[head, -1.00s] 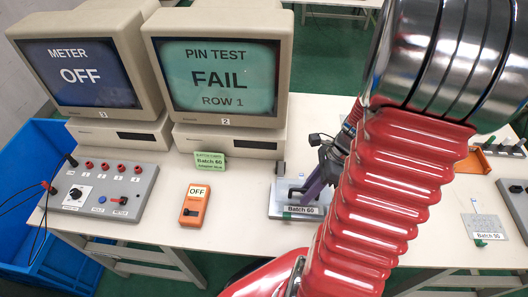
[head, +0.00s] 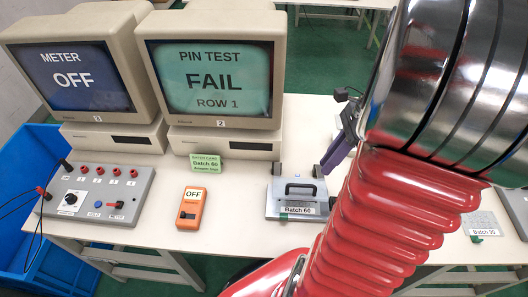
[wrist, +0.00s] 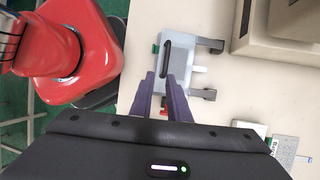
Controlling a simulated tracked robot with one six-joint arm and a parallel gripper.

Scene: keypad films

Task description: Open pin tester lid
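The pin tester (head: 270,204) is a grey box on the white table, with a "Batch 60" label on its front. Its lid, with a black bar handle (head: 300,187), looks flat and shut. In the wrist view the tester (wrist: 186,72) lies just ahead of the fingertips, and its handle (wrist: 166,55) is in line with the gap between them. My gripper (head: 338,143) has purple fingers and is raised behind and to the right of the tester in the head view. In the wrist view my gripper (wrist: 162,75) is open, with nothing held between the fingers.
Two monitors stand at the back: one reads METER OFF (head: 72,78), the other PIN TEST FAIL (head: 212,82). A green card (head: 206,163), an orange OFF meter (head: 190,208) and a grey panel with red sockets (head: 95,195) lie left. My red arm covers the table right of the tester.

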